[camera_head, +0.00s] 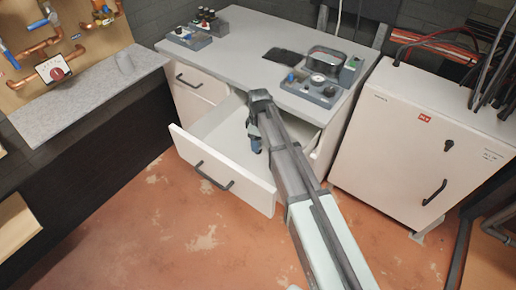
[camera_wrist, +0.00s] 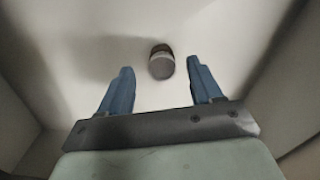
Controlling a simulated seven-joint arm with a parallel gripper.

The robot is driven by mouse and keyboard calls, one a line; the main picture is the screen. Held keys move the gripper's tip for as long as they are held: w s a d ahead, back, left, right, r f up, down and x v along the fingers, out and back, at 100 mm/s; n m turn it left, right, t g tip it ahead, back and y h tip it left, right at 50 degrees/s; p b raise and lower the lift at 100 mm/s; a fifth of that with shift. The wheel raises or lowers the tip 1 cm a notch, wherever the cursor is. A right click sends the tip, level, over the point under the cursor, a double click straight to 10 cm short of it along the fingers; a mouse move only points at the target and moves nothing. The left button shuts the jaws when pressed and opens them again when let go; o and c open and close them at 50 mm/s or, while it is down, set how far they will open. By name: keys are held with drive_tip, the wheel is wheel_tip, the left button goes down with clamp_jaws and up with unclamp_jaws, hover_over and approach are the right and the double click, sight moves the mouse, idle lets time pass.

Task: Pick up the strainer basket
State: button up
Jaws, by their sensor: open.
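A small grey cylindrical object with a dark upper part, which looks like the strainer basket (camera_wrist: 161,64), is on the white floor of the open drawer in the wrist view. My gripper (camera_wrist: 158,88) is open, with its two blue fingers apart. The object appears between and a little beyond the fingertips, nearer the right finger, and nothing is held. In the head view my gripper (camera_head: 256,145) reaches down into the drawer (camera_head: 222,180). The arm hides part of the drawer's inside, and the object cannot be seen there.
The drawer walls surround my gripper. The grey countertop (camera_head: 235,50) overhangs the drawer's back and carries a tool case (camera_head: 325,70) and a small tray of fittings (camera_head: 188,37). A white cabinet (camera_head: 420,140) stands to the right. The floor in front is clear.

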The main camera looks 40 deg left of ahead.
wheel_tip(320, 180, down, 3)
drive_tip(key=shift+s+d+f, duration=0.1)
drive_tip(key=shift+f, duration=0.05)
drive_tip(key=c, duration=1.1)
